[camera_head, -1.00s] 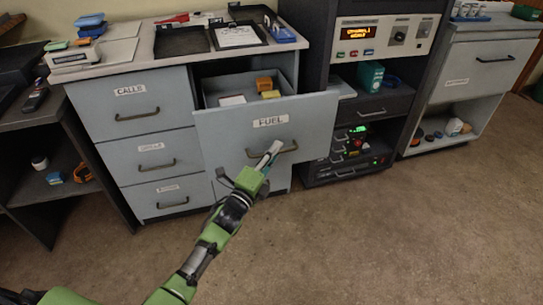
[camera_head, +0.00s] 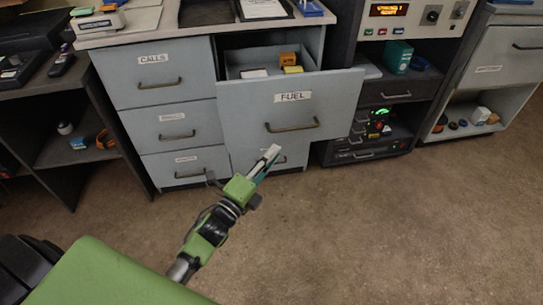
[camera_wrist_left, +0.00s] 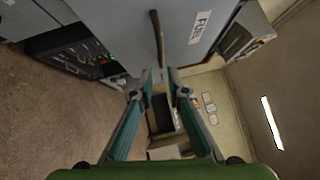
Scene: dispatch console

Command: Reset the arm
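My left gripper (camera_head: 269,157) is in front of the FUEL drawer, just below and left of its handle (camera_head: 292,126). In the left wrist view its two fingertips (camera_wrist_left: 160,74) stand a little apart with a gap between them and nothing held. The handle (camera_wrist_left: 157,38) lies beyond the tips and looks clear of them. The FUEL drawer (camera_head: 260,108) is pulled out, with an orange box (camera_head: 288,59), a yellow box (camera_head: 293,70) and a white item (camera_head: 254,74) inside. My right gripper is not in view.
Shut drawers, including CALLS (camera_head: 155,85), are left of the FUEL drawer. A dark shelf unit (camera_head: 110,165) stands at the left. An equipment rack (camera_head: 345,70) and another cabinet (camera_head: 510,60) stand at the right. The brown floor (camera_head: 380,230) in front is clear.

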